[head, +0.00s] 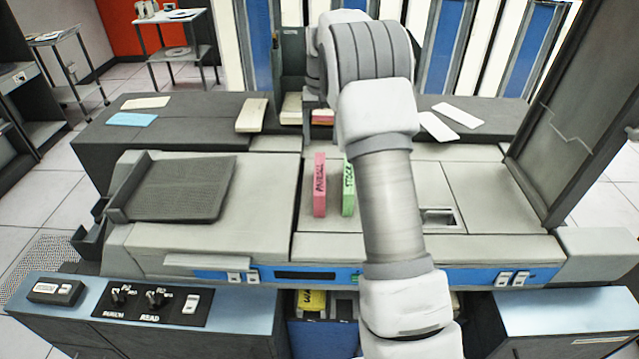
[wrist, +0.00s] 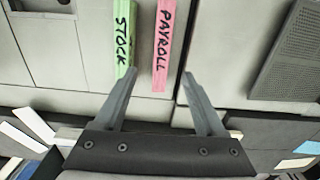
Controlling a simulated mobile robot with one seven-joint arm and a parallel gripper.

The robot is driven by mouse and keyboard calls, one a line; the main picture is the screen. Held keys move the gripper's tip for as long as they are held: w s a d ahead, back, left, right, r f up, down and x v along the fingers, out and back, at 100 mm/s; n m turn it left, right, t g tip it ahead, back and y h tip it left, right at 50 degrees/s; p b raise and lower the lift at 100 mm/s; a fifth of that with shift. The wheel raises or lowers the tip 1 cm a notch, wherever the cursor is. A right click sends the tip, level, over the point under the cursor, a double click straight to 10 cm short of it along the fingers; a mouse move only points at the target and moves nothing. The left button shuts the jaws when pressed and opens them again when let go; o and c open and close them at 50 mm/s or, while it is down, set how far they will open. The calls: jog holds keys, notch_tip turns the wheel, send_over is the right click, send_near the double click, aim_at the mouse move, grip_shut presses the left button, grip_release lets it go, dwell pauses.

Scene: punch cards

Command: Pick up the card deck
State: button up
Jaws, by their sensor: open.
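A pink card deck (head: 320,185) marked PAYROLL and a green card deck (head: 348,188) marked STOCK stand side by side on the machine's grey top. The arm partly covers the green one in the head view. In the wrist view the pink deck (wrist: 161,50) lies in line with the gap between my fingers, and the green deck (wrist: 123,45) is beside the left fingertip. My gripper (wrist: 158,75) is open, with nothing visibly held. Whether a fingertip touches the green deck I cannot tell. The head view does not show my fingers.
A ridged dark tray (head: 185,188) is left of the decks. A recessed slot (head: 440,217) is to the right. White cards (head: 455,116), a blue card (head: 131,119) and a beige deck (head: 252,115) lie on the rear surfaces. A tall dark panel (head: 580,120) rises at right.

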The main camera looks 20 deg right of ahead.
aim_at(320, 172)
notch_tip(320, 172, down, 8)
jog(key=shift+w+a+f+p, duration=0.15)
jog(key=shift+f+p, duration=0.1)
jog(key=shift+f, duration=1.05)
jog(key=shift+w+d+f+p, duration=0.1)
jog(key=shift+f+p, duration=0.1)
jog(key=shift+f, duration=1.05)
grip_shut()
